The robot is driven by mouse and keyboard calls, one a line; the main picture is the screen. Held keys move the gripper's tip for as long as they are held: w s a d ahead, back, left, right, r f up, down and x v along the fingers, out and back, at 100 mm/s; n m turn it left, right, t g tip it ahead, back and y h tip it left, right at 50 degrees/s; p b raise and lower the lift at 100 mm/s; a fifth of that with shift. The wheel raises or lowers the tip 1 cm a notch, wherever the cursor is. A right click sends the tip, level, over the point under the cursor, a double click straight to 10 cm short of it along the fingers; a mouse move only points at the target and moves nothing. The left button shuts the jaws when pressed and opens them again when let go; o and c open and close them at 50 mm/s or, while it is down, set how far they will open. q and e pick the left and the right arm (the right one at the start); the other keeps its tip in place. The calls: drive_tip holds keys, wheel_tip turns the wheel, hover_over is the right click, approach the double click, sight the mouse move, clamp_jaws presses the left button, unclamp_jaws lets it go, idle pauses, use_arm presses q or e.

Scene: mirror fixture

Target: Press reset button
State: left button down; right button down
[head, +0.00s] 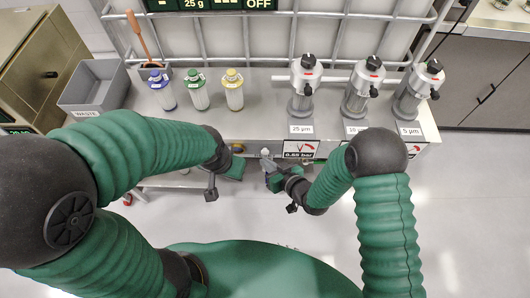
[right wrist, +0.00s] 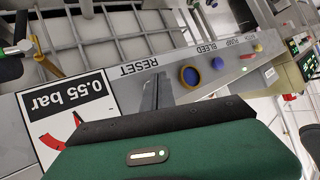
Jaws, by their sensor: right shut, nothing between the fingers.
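In the right wrist view a grey front panel (right wrist: 120,110) carries the label RESET (right wrist: 139,67), upside down. My right gripper (right wrist: 158,92) is shut and empty, with its dark fingers right at the panel beside that label. I see no button clearly at the label; the fingers and green housing cover that spot. I cannot tell whether the fingertips touch anything. In the head view the right gripper (head: 267,163) is at the bench's front edge, left of the gauge sign. My left gripper (head: 234,168) is left of it; its fingers are not clear.
A 0.55 bar sign (head: 300,149) is close right of the right gripper. Bottles (head: 198,90), a grey waste bin (head: 96,88) and filter housings (head: 304,85) stand on the bench.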

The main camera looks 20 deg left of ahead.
drive_tip(key=shift+w, duration=0.1)
idle(0.3)
drive_tip(key=shift+w+a, duration=0.1)
drive_tip(key=shift+w, duration=0.2)
drive_tip(key=shift+w+a+r, duration=0.1)
drive_tip(key=shift+w+a, duration=0.05)
drive_tip(key=shift+w, duration=0.4)
idle(0.8)
drive_tip(key=shift+s+d, duration=0.25)
drive_tip(key=shift+s, duration=0.7)
drive_tip(key=shift+s+d+p, duration=0.15)
drive_tip(key=shift+s+d, duration=0.1)
drive_tip(key=shift+s, duration=0.55)
drive_tip(key=shift+s+d+p, duration=0.1)
drive_tip(key=shift+s+d, duration=0.1)
drive_tip(key=shift+s, duration=0.6)
drive_tip(key=shift+s+d+p, duration=0.15)
drive_tip(key=shift+s+d, duration=0.1)
drive_tip(key=shift+s, duration=0.55)
